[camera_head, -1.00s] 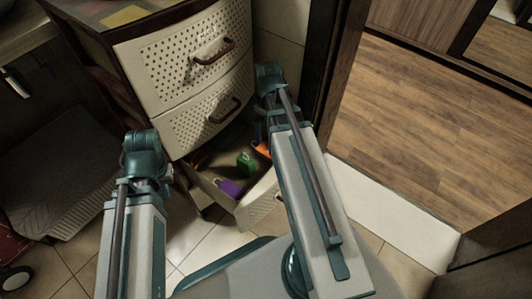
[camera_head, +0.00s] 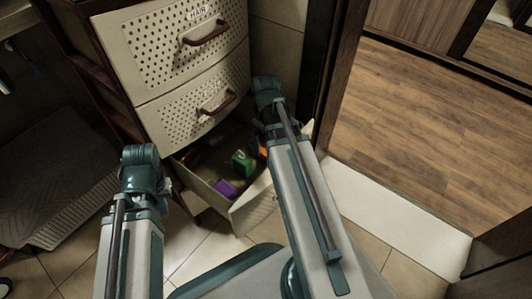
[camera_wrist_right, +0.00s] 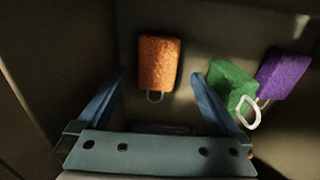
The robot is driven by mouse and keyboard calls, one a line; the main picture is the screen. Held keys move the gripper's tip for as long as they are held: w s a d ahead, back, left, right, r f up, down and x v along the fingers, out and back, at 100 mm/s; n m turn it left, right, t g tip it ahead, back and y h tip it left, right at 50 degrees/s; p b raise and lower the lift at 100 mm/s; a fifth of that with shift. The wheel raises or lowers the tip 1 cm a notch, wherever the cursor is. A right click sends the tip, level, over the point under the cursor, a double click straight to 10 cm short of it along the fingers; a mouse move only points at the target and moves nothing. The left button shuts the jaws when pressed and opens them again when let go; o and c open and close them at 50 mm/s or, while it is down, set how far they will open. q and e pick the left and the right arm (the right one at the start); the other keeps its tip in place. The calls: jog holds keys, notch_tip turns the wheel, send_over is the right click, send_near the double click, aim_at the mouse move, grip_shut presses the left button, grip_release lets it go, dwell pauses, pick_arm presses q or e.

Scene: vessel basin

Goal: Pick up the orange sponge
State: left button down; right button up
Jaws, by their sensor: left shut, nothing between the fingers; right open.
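The orange sponge (camera_wrist_right: 158,62) lies in the open bottom drawer (camera_head: 205,192), with a pale loop at its lower end in the right wrist view. In the head view only a bit of the sponge (camera_head: 262,152) shows beside my right arm. My right gripper (camera_wrist_right: 159,88) is open and empty, its two blue fingers pointing at the sponge from either side of its lower end, apart from it. My left gripper (camera_head: 167,185) is shut and empty, left of the drawer and mostly hidden by its own wrist.
A green sponge (camera_wrist_right: 232,84) lies close to the right finger, with a purple sponge (camera_wrist_right: 283,74) beyond it. Two closed drawers (camera_head: 185,55) with brown handles stand above the open one. A dark door frame (camera_head: 340,70) rises to the right.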

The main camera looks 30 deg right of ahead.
aim_at(262, 149)
jog(key=f+b, duration=0.4)
jog(key=f, duration=0.1)
jog(key=shift+d+b, duration=0.2)
jog(key=shift+b, duration=0.15)
jog(key=c, duration=1.3)
